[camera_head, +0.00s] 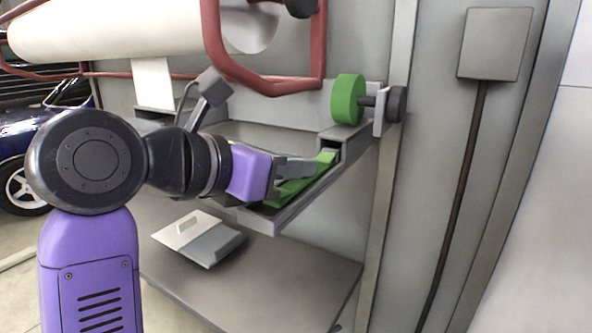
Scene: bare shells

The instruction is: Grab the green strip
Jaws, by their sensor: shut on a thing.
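The green strip (287,193) lies along a grey trough-like ledge (292,212) in the middle of the head view. Its far end rises toward the right, near the ledge's upper end. My gripper (310,167) reaches in from the left at the end of my purple and black arm. The fingers hide part of the strip, and the exact contact is too small to make out.
A green roll (347,99) sits on a dark spindle above the ledge's right end. A red tube frame (268,88) and a large white roll (130,30) are above my arm. A grey shelf (290,285) below holds a flat white-and-grey object (198,238). A grey wall box (495,44) is right.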

